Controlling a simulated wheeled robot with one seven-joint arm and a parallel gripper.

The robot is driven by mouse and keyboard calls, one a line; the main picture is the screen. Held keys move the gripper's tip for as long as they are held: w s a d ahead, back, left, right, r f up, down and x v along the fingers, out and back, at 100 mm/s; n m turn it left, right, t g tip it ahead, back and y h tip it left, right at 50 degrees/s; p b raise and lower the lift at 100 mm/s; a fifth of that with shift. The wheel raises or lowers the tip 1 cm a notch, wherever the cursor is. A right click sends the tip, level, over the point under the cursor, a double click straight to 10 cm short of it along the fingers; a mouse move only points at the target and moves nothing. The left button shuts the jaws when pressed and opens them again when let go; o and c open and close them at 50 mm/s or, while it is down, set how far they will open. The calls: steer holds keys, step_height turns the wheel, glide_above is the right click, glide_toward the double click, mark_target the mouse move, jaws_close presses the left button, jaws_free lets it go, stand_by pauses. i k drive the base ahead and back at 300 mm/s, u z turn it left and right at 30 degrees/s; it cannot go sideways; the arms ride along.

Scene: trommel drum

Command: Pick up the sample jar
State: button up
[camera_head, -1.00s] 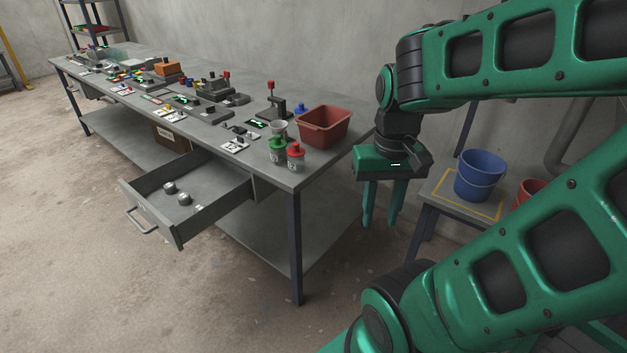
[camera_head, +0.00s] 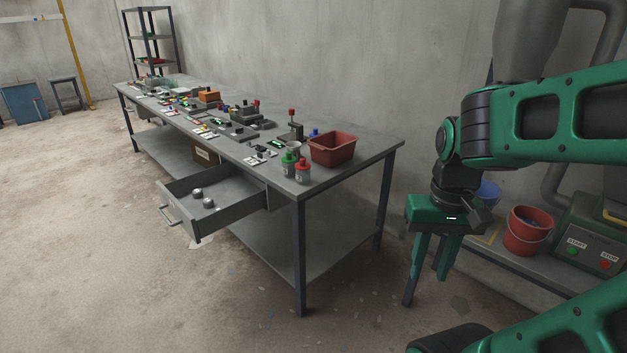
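Several jars stand at the near end of the workbench, and I cannot tell which is the sample jar. A green-lidded jar (camera_head: 289,165) and a red-lidded jar (camera_head: 303,171) stand upright close together by the front edge. A blue-topped item (camera_head: 314,134) is partly hidden behind the red bin. My gripper (camera_head: 430,271) hangs fingers down, right of the bench and apart from the jars. Its fingers are spread and nothing shows between them.
The workbench (camera_head: 372,149) carries a red bin (camera_head: 333,149) and small tools. An open drawer (camera_head: 181,225) juts out in front, holding small metal items. At right stand a red bucket (camera_head: 527,231), a partly hidden blue bucket and a control box (camera_head: 592,242). The floor in front is clear.

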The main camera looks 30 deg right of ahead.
mark_target(303, 178)
steer(key=z, duration=1.3)
steer(key=i, duration=1.1)
steer(key=u, duration=0.25)
